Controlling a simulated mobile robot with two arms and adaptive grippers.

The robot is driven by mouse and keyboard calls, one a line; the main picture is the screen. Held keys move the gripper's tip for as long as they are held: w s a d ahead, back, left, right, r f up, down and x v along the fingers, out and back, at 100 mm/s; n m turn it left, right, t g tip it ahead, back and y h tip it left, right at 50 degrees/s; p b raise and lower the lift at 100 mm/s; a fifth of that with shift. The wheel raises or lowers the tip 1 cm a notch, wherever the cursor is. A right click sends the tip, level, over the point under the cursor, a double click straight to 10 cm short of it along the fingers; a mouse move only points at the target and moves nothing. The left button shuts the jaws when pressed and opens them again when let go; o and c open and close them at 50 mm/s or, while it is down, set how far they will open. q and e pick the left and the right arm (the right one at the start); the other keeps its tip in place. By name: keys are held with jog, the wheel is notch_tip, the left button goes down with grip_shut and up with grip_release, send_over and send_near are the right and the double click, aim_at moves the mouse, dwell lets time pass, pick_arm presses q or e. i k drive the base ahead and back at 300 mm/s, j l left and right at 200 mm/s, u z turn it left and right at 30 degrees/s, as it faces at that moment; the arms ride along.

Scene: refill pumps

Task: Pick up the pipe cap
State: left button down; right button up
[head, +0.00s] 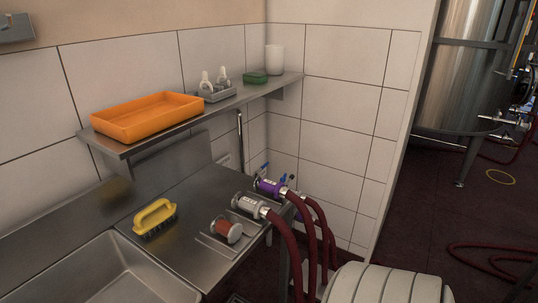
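A short reddish-brown and metal fitting (228,230), which looks like the pipe cap, lies on the steel counter (185,200) near its right front edge. It sits just in front of a silver hose coupling (249,205). Its far side is hidden. Neither my left nor my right gripper shows in the head view.
A purple coupling (270,188) and dark red hoses (285,245) lie at the counter's right end. A yellow-handled brush (155,217) stands left of the fitting, beside the sink (100,275). An orange tray (147,117) is on the shelf above. A white ribbed object (385,285) fills the bottom right.

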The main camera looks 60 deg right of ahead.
aim_at(233, 231)
jog(key=z, duration=1.45)
